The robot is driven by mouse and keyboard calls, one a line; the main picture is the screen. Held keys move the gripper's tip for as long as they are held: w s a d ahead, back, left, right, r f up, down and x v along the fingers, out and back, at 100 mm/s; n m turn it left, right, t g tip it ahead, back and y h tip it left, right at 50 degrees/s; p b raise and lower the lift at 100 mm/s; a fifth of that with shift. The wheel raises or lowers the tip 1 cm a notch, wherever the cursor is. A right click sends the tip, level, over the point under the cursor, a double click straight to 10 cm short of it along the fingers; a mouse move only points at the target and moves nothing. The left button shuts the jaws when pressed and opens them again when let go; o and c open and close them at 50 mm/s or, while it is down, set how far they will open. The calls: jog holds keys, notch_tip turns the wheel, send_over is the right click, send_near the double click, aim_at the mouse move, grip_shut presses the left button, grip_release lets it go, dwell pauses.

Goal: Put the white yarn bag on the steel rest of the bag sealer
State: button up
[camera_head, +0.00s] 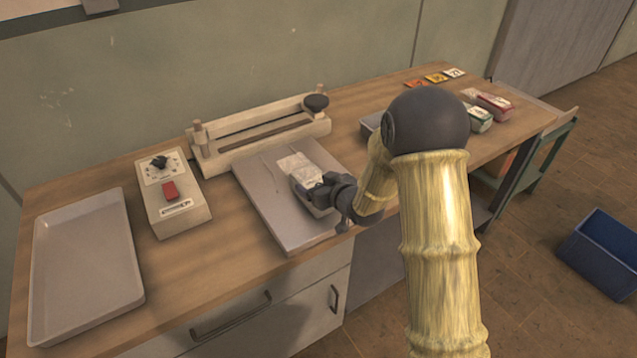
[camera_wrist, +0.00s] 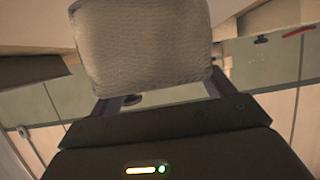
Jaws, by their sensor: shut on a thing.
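My gripper (camera_head: 330,193) is shut on the white yarn bag (camera_head: 299,168), which is over the steel rest (camera_head: 268,207) in the head view. I cannot tell whether the bag touches the rest. In the wrist view the bag (camera_wrist: 145,45) fills the top middle, pale and ribbed, between the two fingers of my gripper (camera_wrist: 160,95). The bag sealer (camera_head: 262,132), a cream bar with a dark knob, stands just behind the rest. My gripper hides the near end of the bag.
A control box (camera_head: 172,195) with a red switch and an empty grey tray (camera_head: 85,262) stand to the left. More bags (camera_head: 492,103) and coloured cards (camera_head: 436,78) lie at the right end of the wooden bench (camera_head: 200,285). A blue crate (camera_head: 606,250) is on the floor.

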jog(key=o, duration=1.1)
jog(key=shift+f, duration=0.1)
jog(key=shift+r, duration=0.2)
jog(key=v, duration=1.2)
jog(key=shift+b, duration=0.4)
jog(key=shift+d+f, duration=0.1)
